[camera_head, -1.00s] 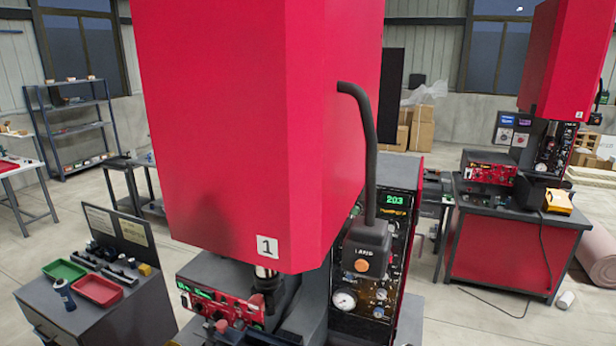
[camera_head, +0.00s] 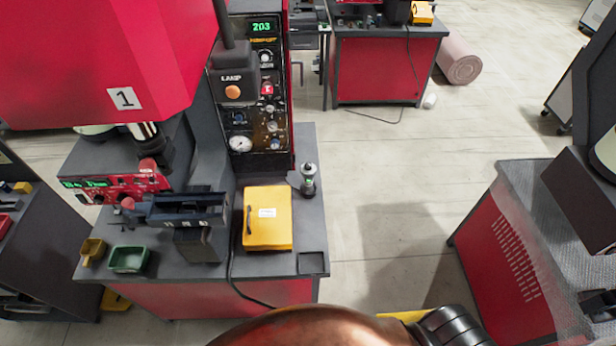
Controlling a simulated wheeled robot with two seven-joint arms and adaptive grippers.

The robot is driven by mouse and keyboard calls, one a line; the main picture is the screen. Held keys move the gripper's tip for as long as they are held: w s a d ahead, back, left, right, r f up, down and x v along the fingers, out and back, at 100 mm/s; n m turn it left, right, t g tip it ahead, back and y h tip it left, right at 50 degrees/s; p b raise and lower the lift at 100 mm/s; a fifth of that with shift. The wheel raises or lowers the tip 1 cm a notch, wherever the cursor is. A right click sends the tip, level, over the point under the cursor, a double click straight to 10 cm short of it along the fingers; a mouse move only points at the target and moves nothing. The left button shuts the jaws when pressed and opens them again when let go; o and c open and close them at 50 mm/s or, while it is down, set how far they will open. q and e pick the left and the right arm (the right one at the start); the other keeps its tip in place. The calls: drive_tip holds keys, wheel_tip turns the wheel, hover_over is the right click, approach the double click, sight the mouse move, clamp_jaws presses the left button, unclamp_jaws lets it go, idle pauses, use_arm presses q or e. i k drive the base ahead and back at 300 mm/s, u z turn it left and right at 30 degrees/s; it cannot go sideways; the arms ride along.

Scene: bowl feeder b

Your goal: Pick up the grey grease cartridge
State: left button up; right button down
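A small upright grey cylinder with a silvery top (camera_head: 308,180) stands on the dark bench top (camera_head: 312,220), near its right edge. It may be the grease cartridge, but it is too small to be sure. It stands just right of a yellow case (camera_head: 267,218), apart from it, and nothing visible holds it. Neither of my grippers is in view. Only copper and black parts of my own body show at the bottom edge.
A red press housing (camera_head: 100,60) hangs over the bench's left side. A black fixture (camera_head: 188,209), a green tray (camera_head: 128,259) and a yellow tray (camera_head: 93,251) sit there. Another red bench (camera_head: 510,250) stands at right. The floor between (camera_head: 390,210) is clear.

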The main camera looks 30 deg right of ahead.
sight(308, 176)
drive_tip(key=z, duration=0.05)
drive_tip(key=k, duration=0.6)
drive_tip(key=z, duration=0.7)
drive_tip(key=i, duration=0.9)
drive_tip(key=u, duration=0.05)
